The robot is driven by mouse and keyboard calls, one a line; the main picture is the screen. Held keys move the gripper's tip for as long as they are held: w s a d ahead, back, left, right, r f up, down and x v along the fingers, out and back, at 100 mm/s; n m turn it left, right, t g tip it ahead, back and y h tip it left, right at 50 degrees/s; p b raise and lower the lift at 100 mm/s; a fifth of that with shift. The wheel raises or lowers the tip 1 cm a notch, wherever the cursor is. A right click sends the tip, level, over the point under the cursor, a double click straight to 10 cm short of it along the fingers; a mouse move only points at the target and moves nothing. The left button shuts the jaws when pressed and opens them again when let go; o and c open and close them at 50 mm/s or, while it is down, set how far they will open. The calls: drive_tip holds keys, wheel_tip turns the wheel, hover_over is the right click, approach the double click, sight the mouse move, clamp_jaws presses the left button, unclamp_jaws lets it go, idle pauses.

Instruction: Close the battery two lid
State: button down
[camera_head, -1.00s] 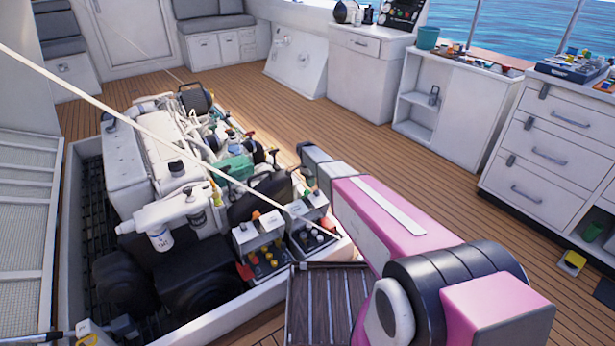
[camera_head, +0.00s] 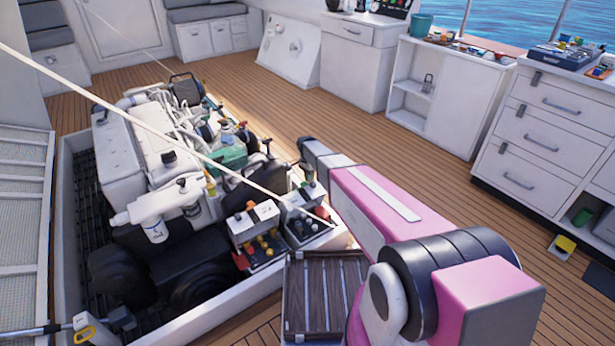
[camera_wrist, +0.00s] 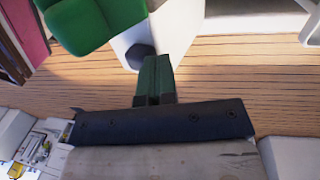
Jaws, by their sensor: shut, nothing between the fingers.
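Two battery boxes stand side by side at the near right corner of the engine hatch in the head view: a left box (camera_head: 264,254) with yellow and red parts, and a right box (camera_head: 305,231) with dark and yellow parts. Their grey-white lids appear raised, the left lid (camera_head: 254,221) and the right lid (camera_head: 303,196). I cannot tell which is battery two. My gripper shows in the wrist view (camera_wrist: 156,62), fingers shut and empty, with wooden floor behind. In the head view my arm reaches to just behind the right box, and its fingertips are not clear.
The engine (camera_head: 140,160) with hoses and bottles fills the hatch, framed by a white rim (camera_head: 205,322). A slatted hatch panel (camera_head: 318,293) lies beside it. A white drawer cabinet (camera_head: 545,140) stands at right. Wooden floor between is mostly free.

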drive_tip(key=s+d+f+t+y, duration=0.3)
drive_tip(key=s+d+t, duration=0.25)
drive_tip(key=s, duration=0.35)
drive_tip(key=shift+y, duration=0.3)
drive_tip(key=shift+s+d+f, duration=0.95)
drive_tip(key=shift+s+f, duration=0.35)
drive_tip(key=shift+f, duration=0.45)
drive_tip(key=shift+s+d+f, duration=0.95)
drive_tip(key=shift+s+f, duration=0.3)
drive_tip(key=shift+f, duration=0.5)
drive_tip(key=shift+s+d+f, duration=0.95)
drive_tip(key=shift+s+f, duration=0.35)
drive_tip(key=shift+f, duration=0.45)
drive_tip(key=s+d+r, duration=0.5)
drive_tip(key=s+r, duration=0.2)
drive_tip(key=r, duration=0.2)
drive_tip(key=shift+s+r, duration=0.15)
drive_tip(key=shift+s, duration=0.05)
